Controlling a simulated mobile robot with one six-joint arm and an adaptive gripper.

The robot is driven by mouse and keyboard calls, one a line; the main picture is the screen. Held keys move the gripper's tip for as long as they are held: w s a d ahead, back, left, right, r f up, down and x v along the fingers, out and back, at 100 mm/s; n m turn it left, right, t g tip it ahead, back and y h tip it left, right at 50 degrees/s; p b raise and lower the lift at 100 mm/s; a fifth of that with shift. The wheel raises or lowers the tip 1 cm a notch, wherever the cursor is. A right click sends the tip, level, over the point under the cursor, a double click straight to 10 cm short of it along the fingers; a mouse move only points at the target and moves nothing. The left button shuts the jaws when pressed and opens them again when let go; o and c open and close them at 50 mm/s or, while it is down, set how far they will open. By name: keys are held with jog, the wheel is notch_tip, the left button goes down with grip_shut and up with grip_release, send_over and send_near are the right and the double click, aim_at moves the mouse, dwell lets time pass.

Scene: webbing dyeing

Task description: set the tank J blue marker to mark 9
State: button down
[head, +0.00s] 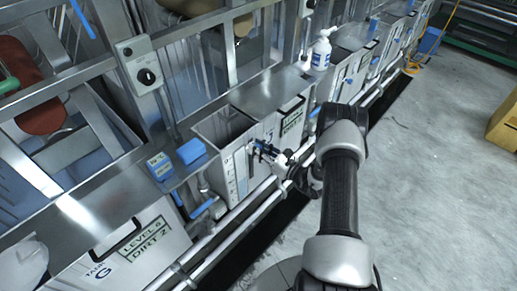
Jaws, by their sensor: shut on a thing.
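My gripper (270,154) is at the front wall of an open steel tank (217,140) in the middle of the view. Its fingers are shut on a small blue marker (259,147) at that wall. The fingers partly hide the marker. A pale scale strip (232,178) with small marks runs down the tank front, left of the gripper. Its numbers are too small to read, so I cannot tell which mark the marker is at. A dark letter, perhaps J, shows just above the gripper beside a green label plate (291,120).
A blue box (190,151) and a blue display (160,166) sit left of the tank. A white bottle (321,52) stands on the ledge behind. Grey floor at right is clear near my arm; a yellow box (505,122) is farther right.

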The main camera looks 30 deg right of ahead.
jog(key=c, duration=1.6)
grip_release()
jog(key=shift+r, duration=0.3)
jog(key=o, duration=0.3)
jog(key=shift+f, duration=0.1)
jog(key=shift+s, duration=0.1)
jog(key=v, duration=1.2)
